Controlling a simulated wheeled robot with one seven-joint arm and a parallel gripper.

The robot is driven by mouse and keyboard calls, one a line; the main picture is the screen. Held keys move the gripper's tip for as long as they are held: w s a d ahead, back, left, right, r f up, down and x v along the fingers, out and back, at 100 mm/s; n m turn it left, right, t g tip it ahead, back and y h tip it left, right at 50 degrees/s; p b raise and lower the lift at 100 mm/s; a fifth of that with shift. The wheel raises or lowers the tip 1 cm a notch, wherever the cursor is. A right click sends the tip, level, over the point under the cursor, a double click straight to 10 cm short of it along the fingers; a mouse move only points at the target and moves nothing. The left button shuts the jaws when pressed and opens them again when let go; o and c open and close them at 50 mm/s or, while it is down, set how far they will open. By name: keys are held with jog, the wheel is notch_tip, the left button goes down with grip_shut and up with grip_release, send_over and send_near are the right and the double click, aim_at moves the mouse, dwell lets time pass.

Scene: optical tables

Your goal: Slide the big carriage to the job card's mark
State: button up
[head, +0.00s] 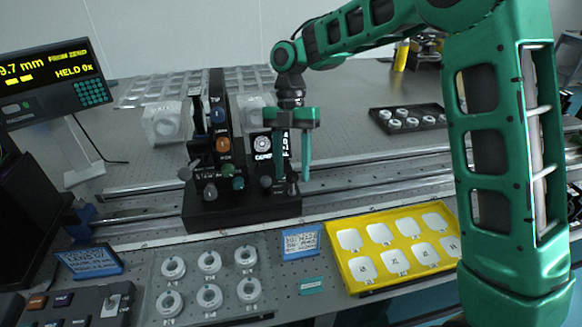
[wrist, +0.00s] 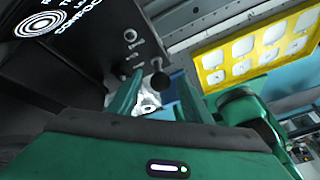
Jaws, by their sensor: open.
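The big carriage (head: 240,208) is a black block with an upright panel and several coloured knobs, standing on the rails in the head view. Its black face with white printing (wrist: 85,55) fills the upper left of the wrist view. My gripper (head: 296,158) is open, fingers pointing down, at the carriage's right end. In the wrist view my fingers (wrist: 158,98) spread either side of a dark round knob (wrist: 159,80); I cannot tell whether they touch it. A blue-framed card (head: 301,242) lies in front of the carriage, another (head: 90,260) at left; the small writing is unreadable.
The rails (head: 385,185) run clear to the right of the carriage. A yellow tray (head: 340,262), a clear tray of white rings (head: 225,312) and a control box (head: 75,305) lie in front; a black tray (head: 376,122) lies behind.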

jog(key=v, duration=1)
jog(key=shift+w+r, duration=0.2)
jog(key=shift+r, duration=0.1)
jog(key=s+d+m+t, duration=0.1)
jog(key=s+d+m, duration=0.6)
jog(key=d+m, duration=0.45)
jog(key=s+d+m+t, duration=0.2)
jog(key=s+d+m, duration=0.5)
jog(key=d+m, duration=0.45)
jog(key=s+d+f+m+t, duration=0.1)
jog(key=s+d+f+m, duration=0.2)
jog(key=s+d+m, duration=0.3)
jog(key=s+d+f+m+t, duration=0.1)
jog(key=s+d+f+m, duration=0.3)
jog(key=s, duration=0.8)
jog(key=d+m, duration=0.2)
jog(key=m, duration=0.1)
jog(key=shift+d+m, duration=0.25)
jog(key=shift+m, duration=0.05)
